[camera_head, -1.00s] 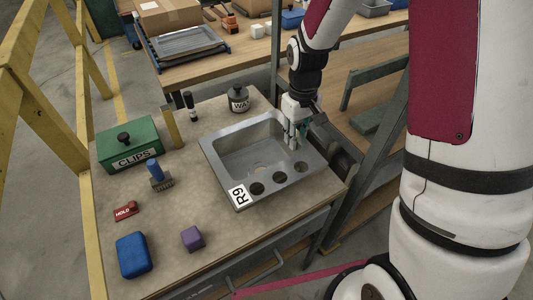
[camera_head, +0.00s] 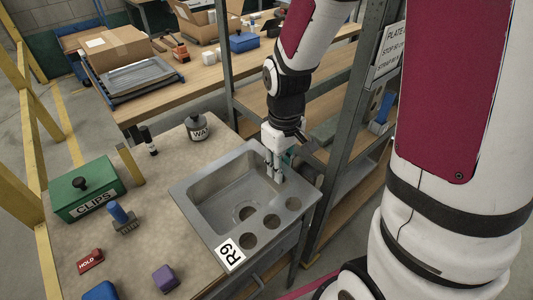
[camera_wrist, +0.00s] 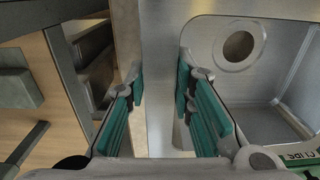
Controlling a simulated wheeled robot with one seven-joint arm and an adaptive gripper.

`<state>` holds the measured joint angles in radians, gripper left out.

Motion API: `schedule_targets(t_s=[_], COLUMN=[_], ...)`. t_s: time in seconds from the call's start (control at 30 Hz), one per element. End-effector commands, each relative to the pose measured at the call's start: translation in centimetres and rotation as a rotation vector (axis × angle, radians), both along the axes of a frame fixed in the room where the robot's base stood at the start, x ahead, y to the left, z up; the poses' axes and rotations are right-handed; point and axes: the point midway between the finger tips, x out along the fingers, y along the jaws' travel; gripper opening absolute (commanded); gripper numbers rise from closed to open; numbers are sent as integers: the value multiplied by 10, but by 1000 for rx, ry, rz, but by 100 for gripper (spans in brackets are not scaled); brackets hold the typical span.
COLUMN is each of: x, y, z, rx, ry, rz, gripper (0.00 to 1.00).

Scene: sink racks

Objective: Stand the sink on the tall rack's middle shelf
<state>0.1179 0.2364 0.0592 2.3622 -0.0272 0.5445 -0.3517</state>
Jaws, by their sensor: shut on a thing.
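The grey metal sink (camera_head: 205,190), with a square basin, several round holes and an R9 label (camera_head: 231,253), is held over the right end of the workbench. My gripper (camera_head: 275,176) is shut on its right-hand wall. In the wrist view the teal finger pads of my gripper (camera_wrist: 160,82) lie on either side of a wall of the sink (camera_wrist: 285,28). I cannot tell whether the sink's underside touches the bench. The tall rack (camera_head: 352,135) stands to the right, with grey posts and wooden shelves, partly hidden by my arm.
The workbench (camera_head: 185,150) carries a green CLIPS box (camera_head: 85,193), a brush (camera_head: 121,217), a red HOLD block (camera_head: 90,261), a purple block (camera_head: 165,278), a WA weight (camera_head: 197,128) and a dark bottle (camera_head: 149,141). A second table (camera_head: 200,83) with boxes stands behind.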

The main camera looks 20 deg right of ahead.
Motion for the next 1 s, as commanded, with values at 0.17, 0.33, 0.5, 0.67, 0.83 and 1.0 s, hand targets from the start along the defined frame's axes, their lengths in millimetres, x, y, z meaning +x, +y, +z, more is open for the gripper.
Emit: schedule_targets(t_s=[0.17,0.33,0.5,0.67,0.83,1.0], x=[-35,-54,-63,-65,-66,-65], y=[-9,-14,-16,-16,-16,-16], z=[5,6,9,19,30,41], rx=[0,0,0,0,0,0], ry=[-2,-3,-3,-3,-1,-3], rz=[-3,-3,-2,-1,-1,-1], gripper=[0,0,0,0,0,0])
